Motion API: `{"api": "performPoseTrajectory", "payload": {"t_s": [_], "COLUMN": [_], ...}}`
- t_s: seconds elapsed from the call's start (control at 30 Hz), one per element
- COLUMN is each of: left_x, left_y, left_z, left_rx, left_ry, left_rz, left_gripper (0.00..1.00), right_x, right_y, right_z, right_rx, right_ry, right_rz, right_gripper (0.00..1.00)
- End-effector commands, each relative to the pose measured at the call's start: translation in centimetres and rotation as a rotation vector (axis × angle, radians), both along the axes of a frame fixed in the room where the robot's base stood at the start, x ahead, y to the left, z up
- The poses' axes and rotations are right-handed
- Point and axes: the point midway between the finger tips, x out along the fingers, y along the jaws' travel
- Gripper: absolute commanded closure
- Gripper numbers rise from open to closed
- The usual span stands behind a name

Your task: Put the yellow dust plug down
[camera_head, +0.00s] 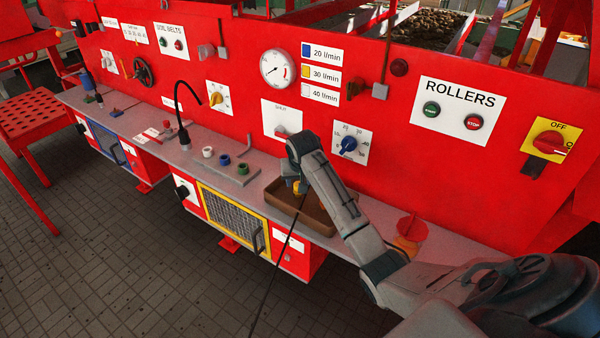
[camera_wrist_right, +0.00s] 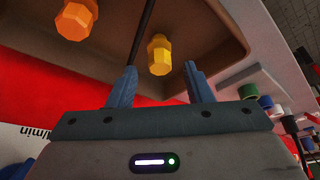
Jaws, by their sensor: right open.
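The yellow dust plug (camera_wrist_right: 159,55) is in the brown tray (camera_wrist_right: 215,20), just beyond and between my right fingertips in the right wrist view. In the head view the yellow plug (camera_head: 299,187) shows under the gripper at the left part of the tray (camera_head: 318,222). My right gripper (camera_wrist_right: 161,88) is open, with a finger on each side and a gap around the plug. An orange plug (camera_wrist_right: 76,20) lies in the same tray, left of the yellow one. My left gripper is not in view.
The tray stands on a grey ledge (camera_head: 455,245) along a red machine panel (camera_head: 220,130). A small board (camera_head: 222,172) with white, blue and green caps is left of the tray. A thin dark line (camera_head: 275,270) runs down from the gripper area across the ledge front.

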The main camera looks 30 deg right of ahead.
Motion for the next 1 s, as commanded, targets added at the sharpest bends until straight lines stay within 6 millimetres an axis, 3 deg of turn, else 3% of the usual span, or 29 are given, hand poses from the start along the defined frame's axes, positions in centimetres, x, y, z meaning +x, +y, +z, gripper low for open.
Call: {"api": "performPoseTrajectory", "payload": {"t_s": [0.2, 0.4, 0.6, 1.0], "left_x": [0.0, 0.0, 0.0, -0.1], "left_y": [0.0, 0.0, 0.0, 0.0], "left_z": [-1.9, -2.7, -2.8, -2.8], "left_rx": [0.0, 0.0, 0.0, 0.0], "left_ry": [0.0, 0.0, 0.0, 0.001], "left_rz": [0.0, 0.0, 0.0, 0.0], "left_gripper": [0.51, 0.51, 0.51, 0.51], "right_x": [-1.6, -2.6, -3.0, -3.0], "right_y": [0.8, 1.3, 1.4, 1.4], "right_z": [4.3, 7.1, 8.1, 8.0], "right_rx": [-0.002, 0.0, 0.0, 0.0], "right_ry": [-0.005, -0.003, -0.001, 0.0], "right_rz": [0.001, 0.0, 0.0, 0.0], "right_gripper": [0.54, 0.54, 0.54, 0.54]}}
